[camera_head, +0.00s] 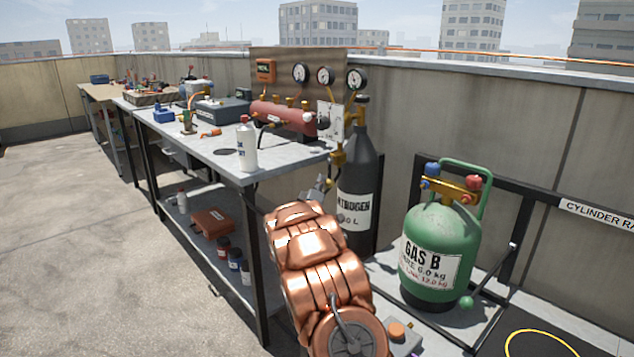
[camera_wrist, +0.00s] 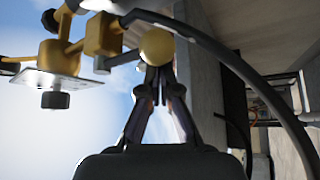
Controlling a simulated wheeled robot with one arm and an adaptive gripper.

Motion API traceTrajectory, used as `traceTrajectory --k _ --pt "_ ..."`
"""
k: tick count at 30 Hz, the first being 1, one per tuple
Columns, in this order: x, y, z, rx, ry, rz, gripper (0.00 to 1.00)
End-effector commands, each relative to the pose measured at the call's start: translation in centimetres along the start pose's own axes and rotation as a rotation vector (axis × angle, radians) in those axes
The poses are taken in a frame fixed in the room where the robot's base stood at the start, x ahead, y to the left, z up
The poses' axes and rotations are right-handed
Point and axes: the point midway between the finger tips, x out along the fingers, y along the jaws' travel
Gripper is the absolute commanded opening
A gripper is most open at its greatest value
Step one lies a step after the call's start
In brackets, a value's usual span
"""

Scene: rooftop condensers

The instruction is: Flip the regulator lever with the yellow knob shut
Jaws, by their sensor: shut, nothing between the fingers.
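In the wrist view the round yellow knob (camera_wrist: 157,46) sits at the end of a short grey lever (camera_wrist: 124,58). The lever runs from the brass regulator body (camera_wrist: 103,34) at the left. My gripper (camera_wrist: 158,72) is shut and empty, its fingertips right at the knob's lower side in the picture; I cannot tell whether they touch. In the head view my gripper (camera_head: 322,184) is small, beside the brass regulator (camera_head: 338,157) at the dark nitrogen cylinder (camera_head: 367,165). My copper-coloured arm hides part of the cylinder.
A black hose (camera_wrist: 232,62) arcs over the right of the wrist view. The workbench (camera_head: 285,163) with a white bottle (camera_head: 246,148) and red manifold (camera_head: 283,116) stands left. A green gas cylinder (camera_head: 440,240) stands right, near the black rack (camera_head: 524,190).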

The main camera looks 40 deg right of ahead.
Motion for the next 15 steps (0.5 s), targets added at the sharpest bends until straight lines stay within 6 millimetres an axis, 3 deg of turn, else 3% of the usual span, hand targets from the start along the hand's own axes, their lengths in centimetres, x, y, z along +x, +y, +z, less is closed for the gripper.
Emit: traceTrajectory --k 15 --pt "-0.02 0.40 0.09 -0.023 -0.001 -0.017 0.00"
